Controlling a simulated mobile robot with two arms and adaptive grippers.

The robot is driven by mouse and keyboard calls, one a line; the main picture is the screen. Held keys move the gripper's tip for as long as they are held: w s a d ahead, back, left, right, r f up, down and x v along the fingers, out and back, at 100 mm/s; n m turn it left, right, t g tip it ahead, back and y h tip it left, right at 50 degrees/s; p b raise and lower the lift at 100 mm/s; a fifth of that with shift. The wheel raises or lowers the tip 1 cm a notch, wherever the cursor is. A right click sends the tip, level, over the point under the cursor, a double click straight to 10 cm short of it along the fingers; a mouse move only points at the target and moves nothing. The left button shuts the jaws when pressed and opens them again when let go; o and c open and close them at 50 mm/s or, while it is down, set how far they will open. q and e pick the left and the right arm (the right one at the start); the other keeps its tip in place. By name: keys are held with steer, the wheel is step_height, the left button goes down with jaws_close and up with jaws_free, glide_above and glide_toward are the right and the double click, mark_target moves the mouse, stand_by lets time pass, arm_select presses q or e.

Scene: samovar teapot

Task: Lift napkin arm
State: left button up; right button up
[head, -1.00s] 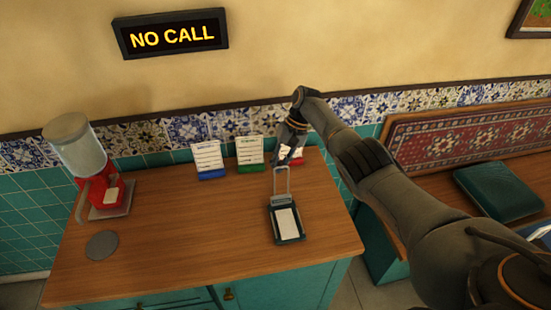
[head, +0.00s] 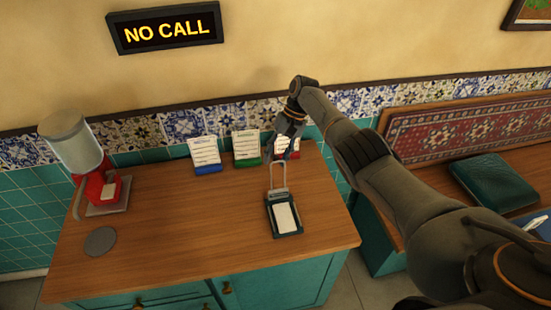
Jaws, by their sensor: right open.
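The napkin holder is a dark green tray (head: 284,217) with white napkins (head: 286,217) in it, near the right part of the wooden counter. Its wire arm (head: 278,174) stands up from the tray's back edge as a pale upright loop. My right gripper (head: 282,152) comes down from above, open, just behind and above the top of the arm. I cannot tell whether a fingertip touches the loop. My left gripper is out of view.
Menu cards on blue (head: 206,154), green (head: 246,147) and red (head: 291,146) stands line the counter's back; the red one is partly hidden by my gripper. A red dispenser (head: 108,188) and a grey disc (head: 100,241) are at the left. The counter's middle (head: 190,220) is clear.

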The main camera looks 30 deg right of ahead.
steer(key=s+v, duration=0.1)
steer(key=v, duration=1)
steer(key=shift+w, duration=0.45)
steer(key=shift+r, duration=0.1)
